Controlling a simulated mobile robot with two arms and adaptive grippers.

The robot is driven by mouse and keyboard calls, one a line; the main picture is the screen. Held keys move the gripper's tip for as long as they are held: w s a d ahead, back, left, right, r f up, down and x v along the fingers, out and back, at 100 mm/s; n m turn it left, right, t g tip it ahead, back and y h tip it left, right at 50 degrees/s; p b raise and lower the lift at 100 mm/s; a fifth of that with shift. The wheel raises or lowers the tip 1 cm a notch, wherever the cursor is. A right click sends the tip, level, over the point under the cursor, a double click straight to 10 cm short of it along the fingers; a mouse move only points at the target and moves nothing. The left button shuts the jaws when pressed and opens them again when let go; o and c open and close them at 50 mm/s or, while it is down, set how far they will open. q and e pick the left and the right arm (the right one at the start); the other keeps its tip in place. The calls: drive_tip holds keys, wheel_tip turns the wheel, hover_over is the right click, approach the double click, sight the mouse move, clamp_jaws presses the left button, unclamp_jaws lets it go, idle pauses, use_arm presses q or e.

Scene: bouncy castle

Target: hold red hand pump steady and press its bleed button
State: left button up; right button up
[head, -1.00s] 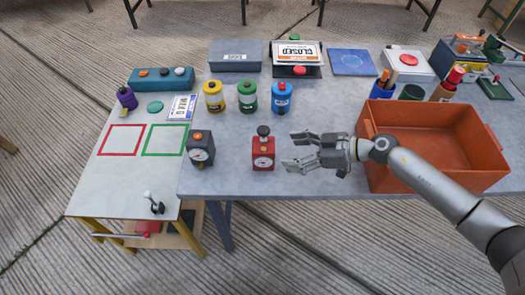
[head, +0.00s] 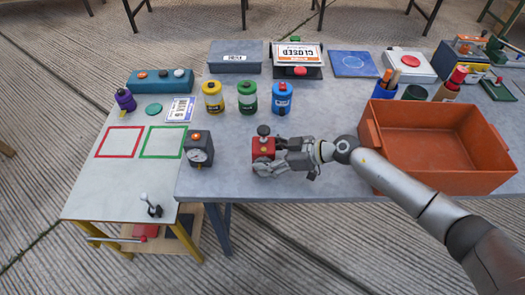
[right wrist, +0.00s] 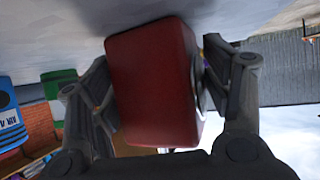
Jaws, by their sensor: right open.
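The red hand pump (head: 262,149) stands upright near the front edge of the grey table, with a dark knob on top. My right gripper (head: 272,157) reaches it from the right, one finger behind and one in front across its dial face. In the right wrist view the red body (right wrist: 152,85) lies between both fingers. The jaws are open, and I cannot tell whether either finger touches the pump. The front finger partly hides the dial. I cannot make out the bleed button clearly. My left gripper is not in view.
A dark grey pump (head: 199,148) stands left of the red one. Yellow (head: 213,97), green (head: 247,97) and blue (head: 282,98) canisters stand behind. An orange crate (head: 440,185) is at the right, below and beside my arm. The table between pump and canisters is clear.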

drive_tip(key=shift+a+f, duration=0.1)
drive_tip(key=c, duration=0.6)
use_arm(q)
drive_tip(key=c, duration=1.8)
use_arm(e)
drive_tip(key=shift+f, duration=0.1)
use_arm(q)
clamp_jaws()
use_arm(e)
drive_tip(key=shift+s+f, duration=0.15)
